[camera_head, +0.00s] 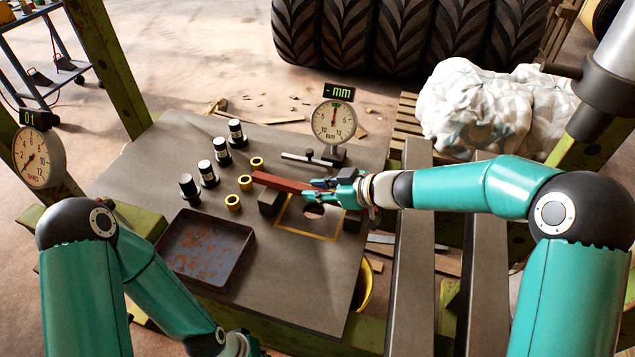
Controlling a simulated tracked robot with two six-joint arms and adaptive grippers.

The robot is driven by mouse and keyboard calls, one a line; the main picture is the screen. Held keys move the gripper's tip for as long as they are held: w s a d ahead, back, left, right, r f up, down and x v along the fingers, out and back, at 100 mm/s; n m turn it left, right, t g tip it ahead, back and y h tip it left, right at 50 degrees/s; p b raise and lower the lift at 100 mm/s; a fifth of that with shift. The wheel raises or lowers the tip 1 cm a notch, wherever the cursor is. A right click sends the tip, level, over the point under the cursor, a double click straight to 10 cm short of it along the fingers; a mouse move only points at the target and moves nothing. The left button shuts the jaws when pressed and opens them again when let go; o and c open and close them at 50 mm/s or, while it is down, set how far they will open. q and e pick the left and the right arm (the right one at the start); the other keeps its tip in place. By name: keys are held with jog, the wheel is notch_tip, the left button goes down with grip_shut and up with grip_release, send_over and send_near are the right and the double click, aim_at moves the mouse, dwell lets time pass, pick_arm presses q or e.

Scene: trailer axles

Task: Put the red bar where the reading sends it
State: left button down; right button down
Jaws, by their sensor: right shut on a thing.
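The red bar (277,182) is held in my right gripper (322,190), which is shut on its right end. The bar points left, over or just behind a dark block (270,203); I cannot tell whether they touch. A dial gauge (333,122) stands at the back of the table, its needle near zero at the top. Its green display (339,91) reads "- mm". A dark, rust-stained tray (247,258) stands at the front left of the table. My left arm reaches the bottom edge, and its fingers are out of frame.
Several capped cylinders (221,152) and several brass rings (245,182) stand left of the bar. A yellow-outlined area (318,236) with a hole lies below my right gripper. Another dial (38,158) at far left displays "0t". A wrapped white bundle (490,105) lies behind my right arm.

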dwell(0.4)
jog(key=c, duration=0.9)
grip_release()
jog(key=shift+f, duration=0.2)
